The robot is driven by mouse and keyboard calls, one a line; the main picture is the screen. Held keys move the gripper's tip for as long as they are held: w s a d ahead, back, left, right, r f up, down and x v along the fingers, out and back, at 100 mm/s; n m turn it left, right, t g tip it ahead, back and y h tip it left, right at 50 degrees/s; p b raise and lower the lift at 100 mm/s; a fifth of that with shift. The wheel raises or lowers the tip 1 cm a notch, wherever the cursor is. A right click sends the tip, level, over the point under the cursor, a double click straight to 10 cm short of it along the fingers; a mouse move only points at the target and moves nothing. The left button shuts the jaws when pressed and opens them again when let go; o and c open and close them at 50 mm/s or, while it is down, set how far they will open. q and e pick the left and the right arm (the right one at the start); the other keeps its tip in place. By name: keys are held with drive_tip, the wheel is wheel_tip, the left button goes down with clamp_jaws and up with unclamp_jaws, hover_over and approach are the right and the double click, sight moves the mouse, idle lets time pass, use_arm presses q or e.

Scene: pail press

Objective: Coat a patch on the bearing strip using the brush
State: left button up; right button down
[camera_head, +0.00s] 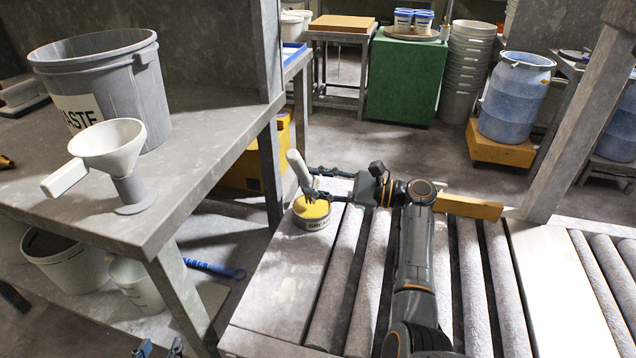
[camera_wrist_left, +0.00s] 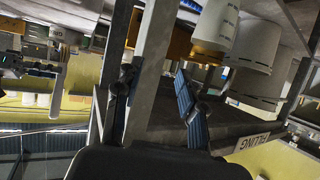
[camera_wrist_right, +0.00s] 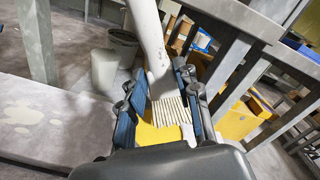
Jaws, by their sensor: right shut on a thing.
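My right gripper (camera_head: 318,182) is shut on the brush, whose pale handle (camera_head: 298,168) leans up and to the left. The brush's pale bristles (camera_wrist_right: 170,110) are at the yellow contents of a round tin (camera_head: 318,222); I cannot tell how deep they reach. The yellow also shows in the right wrist view (camera_wrist_right: 150,134). A pale flat strip (camera_head: 285,285), probably the bearing strip, runs along the left side of the rollers. It also shows in the right wrist view with lighter blotches (camera_wrist_right: 28,118). My left gripper (camera_wrist_left: 157,88) is open and empty, low by the table.
Rollers (camera_head: 370,285) lie right of the strip, with a white plate (camera_head: 560,290) beyond. A grey table (camera_head: 215,120) at the left bears a waste bin (camera_head: 125,80) and a funnel (camera_head: 110,145). White buckets (camera_head: 70,262) stand below it. A yellow bar (camera_head: 470,206) lies behind the rollers.

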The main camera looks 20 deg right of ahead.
drive_tip(key=shift+f+b, duration=0.3)
drive_tip(key=shift+f, duration=0.05)
use_arm(q)
drive_tip(key=shift+w+d+r+t+h, duration=0.25)
drive_tip(key=shift+r+t, duration=0.2)
drive_tip(key=shift+r, duration=0.3)
drive_tip(key=shift+w+d+r+t, duration=0.15)
drive_tip(key=shift+w+r+t, duration=0.3)
drive_tip(key=shift+r, duration=0.25)
drive_tip(key=shift+w+d+r+t+h, duration=0.15)
drive_tip(key=shift+w+d+r+t, duration=0.1)
drive_tip(key=shift+r+t, duration=0.4)
use_arm(e)
drive_tip(key=shift+f, duration=0.1)
use_arm(q)
drive_tip(key=shift+r, duration=0.1)
drive_tip(key=shift+w+d+r+t+b, duration=0.1)
drive_tip(key=shift+r+t+b, duration=0.1)
drive_tip(key=shift+r, duration=0.2)
drive_tip(key=shift+w+r+t+b, duration=0.1)
drive_tip(key=shift+r+t, duration=0.05)
drive_tip(key=shift+r, duration=0.25)
use_arm(e)
drive_tip(key=shift+f, duration=0.5)
use_arm(q)
drive_tip(key=shift+f, duration=0.1)
